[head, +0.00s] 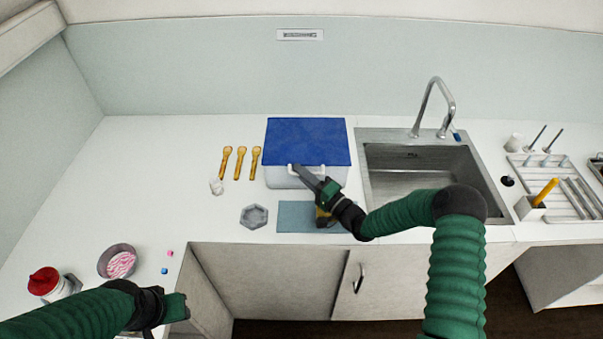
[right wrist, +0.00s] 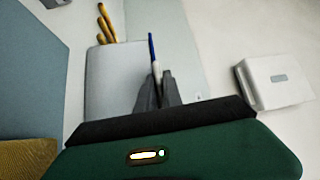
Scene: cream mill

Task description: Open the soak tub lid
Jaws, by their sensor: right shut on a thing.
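The soak tub (head: 275,178) is a pale, see-through box on the counter, left of the sink. Its blue lid (head: 308,140) lies flat over the top, with a white handle at the front edge. My right gripper (head: 298,170) is at this front edge, shut on the lid's handle. In the right wrist view my right fingertips (right wrist: 154,88) close at the lid (right wrist: 152,46), seen nearly edge-on as a thin blue and white strip. The fingers hide the exact contact. My left gripper (head: 182,306) is at the lower left, away from the tub; its jaws are unclear.
A blue-grey mat (head: 292,217) and a grey dish (head: 254,216) lie in front of the tub. Wooden tools (head: 240,162) lie to its left. The sink (head: 415,175) and faucet (head: 440,95) are to its right. A bowl (head: 118,250) stands near my left arm.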

